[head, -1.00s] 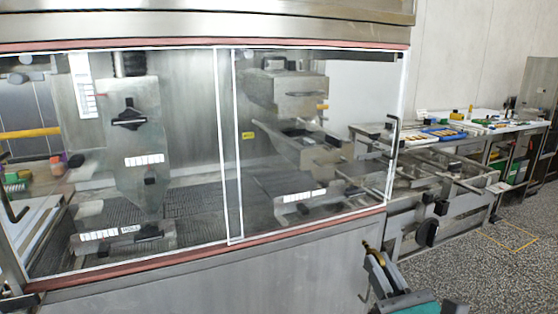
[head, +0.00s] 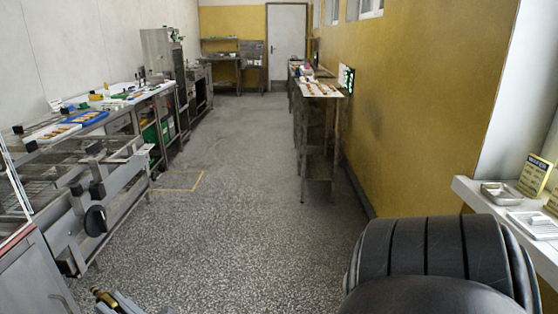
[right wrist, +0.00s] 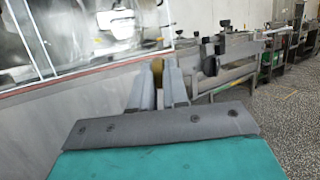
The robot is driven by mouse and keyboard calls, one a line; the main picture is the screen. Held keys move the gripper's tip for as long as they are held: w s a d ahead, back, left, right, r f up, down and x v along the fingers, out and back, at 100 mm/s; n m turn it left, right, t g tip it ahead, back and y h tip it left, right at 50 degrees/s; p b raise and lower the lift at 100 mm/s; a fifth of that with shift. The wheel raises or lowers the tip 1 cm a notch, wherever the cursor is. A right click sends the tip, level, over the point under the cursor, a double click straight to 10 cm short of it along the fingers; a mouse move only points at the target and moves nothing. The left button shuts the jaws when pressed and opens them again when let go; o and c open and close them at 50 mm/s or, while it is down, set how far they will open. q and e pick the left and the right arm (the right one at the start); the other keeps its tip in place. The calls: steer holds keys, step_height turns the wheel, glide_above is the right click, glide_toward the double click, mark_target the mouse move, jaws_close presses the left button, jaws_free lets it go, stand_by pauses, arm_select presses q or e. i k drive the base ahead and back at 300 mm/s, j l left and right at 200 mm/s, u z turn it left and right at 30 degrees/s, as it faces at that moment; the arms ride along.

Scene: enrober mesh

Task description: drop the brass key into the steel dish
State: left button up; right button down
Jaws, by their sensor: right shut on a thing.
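My right gripper (head: 112,302) shows at the bottom left of the head view, cut off by the lower edge. It is shut on the brass key (head: 103,296), of which only a small golden part shows. In the right wrist view, the gripper's grey fingers (right wrist: 158,85) are closed around the key (right wrist: 157,66), whose rounded brass end shows between them. A small, shallow steel dish (head: 499,191) sits on a white ledge at the right of the head view, far from the gripper. My left gripper is not in view.
The white ledge (head: 470,192) also bears yellow signs (head: 534,176) and a white, flat item (head: 535,225). A steel conveyor frame (head: 85,190) stands at the left and a narrow table (head: 318,90) along the yellow wall. The speckled floor between is clear.

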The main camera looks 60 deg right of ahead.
mark_target(511, 201)
steer(key=z, duration=3.45)
steer(key=i+j+z, duration=0.1)
steer(key=z, duration=0.35)
steer(key=i+j+z, duration=0.1)
steer(key=z, duration=0.3)
steer(key=i+j+z, duration=0.2)
steer(key=j, duration=0.2)
steer(key=j+z, duration=0.25)
steer(key=j, duration=0.15)
steer(key=i+j+z, duration=0.1)
steer(key=j, duration=0.4)
steer(key=i+j+z, duration=0.15)
steer(key=j, duration=0.4)
steer(key=j+z, duration=0.1)
steer(key=j, duration=0.4)
